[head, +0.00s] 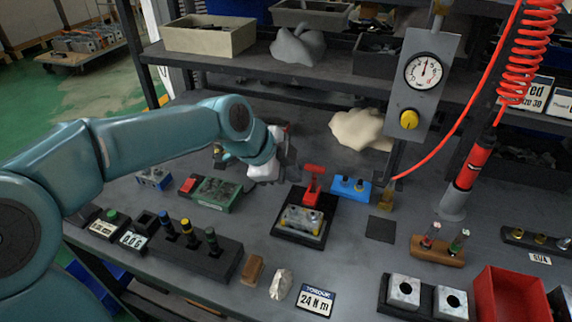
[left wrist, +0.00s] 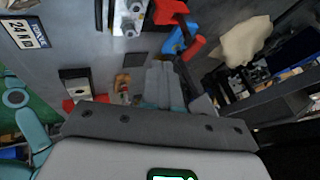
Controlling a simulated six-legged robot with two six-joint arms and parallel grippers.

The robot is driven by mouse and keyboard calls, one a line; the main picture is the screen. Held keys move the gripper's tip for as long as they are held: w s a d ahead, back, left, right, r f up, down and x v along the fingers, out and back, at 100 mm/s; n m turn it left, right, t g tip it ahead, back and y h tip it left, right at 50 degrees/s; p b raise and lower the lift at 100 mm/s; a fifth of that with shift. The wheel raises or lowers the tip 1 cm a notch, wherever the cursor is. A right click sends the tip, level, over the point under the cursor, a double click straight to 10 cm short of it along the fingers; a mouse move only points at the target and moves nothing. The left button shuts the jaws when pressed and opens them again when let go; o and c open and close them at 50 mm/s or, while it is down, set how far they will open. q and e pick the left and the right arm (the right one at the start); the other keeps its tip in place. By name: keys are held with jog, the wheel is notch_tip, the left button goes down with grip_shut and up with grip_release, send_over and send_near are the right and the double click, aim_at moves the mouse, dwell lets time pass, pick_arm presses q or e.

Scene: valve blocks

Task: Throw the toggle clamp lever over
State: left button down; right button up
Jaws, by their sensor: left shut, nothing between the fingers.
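The toggle clamp has a red lever (head: 313,183) that stands up at the back of a black base (head: 290,236) carrying a metal block (head: 302,220). The lever's red part also shows at the top of the left wrist view (left wrist: 170,12), with the metal block (left wrist: 128,16) beside it. My left gripper (head: 287,167) is just left of and behind the lever, apart from it. Its fingers (left wrist: 165,85) are closed together with nothing between them. My right gripper is in neither view.
A blue block (head: 350,188) stands close right of the clamp. A green board (head: 217,193) lies to its left. A pale cloth (head: 362,129) lies behind, and a gauge panel (head: 424,85) hangs at the back right. A dark pad (head: 380,229) lies right of the clamp.

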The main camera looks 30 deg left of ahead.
pick_arm(q)
notch_tip(320, 180, down, 3)
jog(key=w, duration=0.2)
send_near(314, 179)
jog(key=shift+w+d+f+p, duration=0.2)
jog(key=shift+w+d+f, duration=0.25)
jog(key=shift+d+f, duration=0.2)
jog(key=shift+w+d+f+p, duration=0.2)
jog(key=shift+w+d+f, duration=0.25)
jog(key=shift+d+f, duration=0.15)
